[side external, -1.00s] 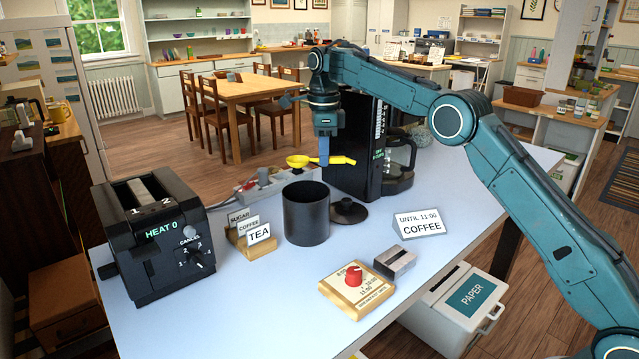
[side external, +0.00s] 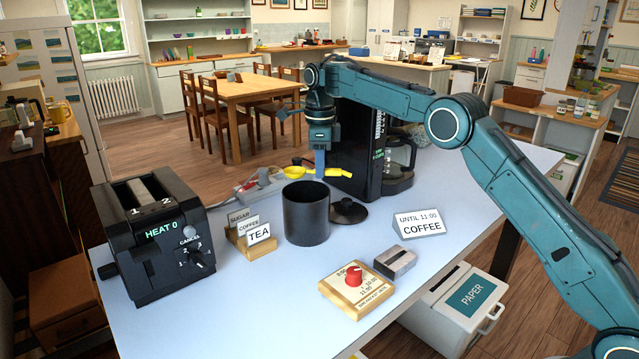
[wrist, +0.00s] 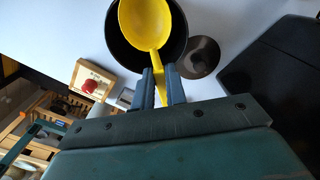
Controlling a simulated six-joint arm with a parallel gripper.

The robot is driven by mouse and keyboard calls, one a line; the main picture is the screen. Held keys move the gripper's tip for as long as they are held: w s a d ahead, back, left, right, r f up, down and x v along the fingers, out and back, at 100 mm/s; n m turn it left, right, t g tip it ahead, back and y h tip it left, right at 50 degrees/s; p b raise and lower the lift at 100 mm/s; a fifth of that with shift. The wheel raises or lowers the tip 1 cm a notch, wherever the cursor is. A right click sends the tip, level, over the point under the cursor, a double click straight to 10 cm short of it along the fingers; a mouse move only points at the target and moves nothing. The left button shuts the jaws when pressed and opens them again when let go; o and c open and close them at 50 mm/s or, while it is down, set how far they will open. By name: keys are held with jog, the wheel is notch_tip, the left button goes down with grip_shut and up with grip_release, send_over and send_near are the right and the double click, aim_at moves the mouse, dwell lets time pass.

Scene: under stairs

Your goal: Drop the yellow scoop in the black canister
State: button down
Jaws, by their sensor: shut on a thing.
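The yellow scoop (side external: 300,173) is held above the table, its bowl to the left and its handle to the right in the side view. My gripper (side external: 320,172) points down and is shut on the scoop's handle. In the wrist view the scoop (wrist: 146,24) lies between my gripper's fingers (wrist: 160,84), its bowl overlapping the canister's opening from above. The black canister (side external: 306,216) stands upright and open on the table just below the scoop; its inside floor is mostly hidden. Its dark lid (side external: 347,211) lies beside it on the right.
A black coffee maker (side external: 357,150) stands close behind and right of my gripper. A toaster (side external: 155,240) and label cards (side external: 258,234) are at left. A timer block (side external: 356,290), metal block (side external: 395,262) and coffee sign (side external: 418,225) lie in front. A power strip (side external: 262,184) lies behind.

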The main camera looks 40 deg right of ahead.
jog(key=shift+f, duration=1.65)
jog(key=c, duration=1.3)
grip_release()
jog(key=shift+c, duration=0.2)
jog(key=shift+r, duration=0.1)
jog(key=shift+r, duration=3.6)
jog(key=shift+r, duration=0.15)
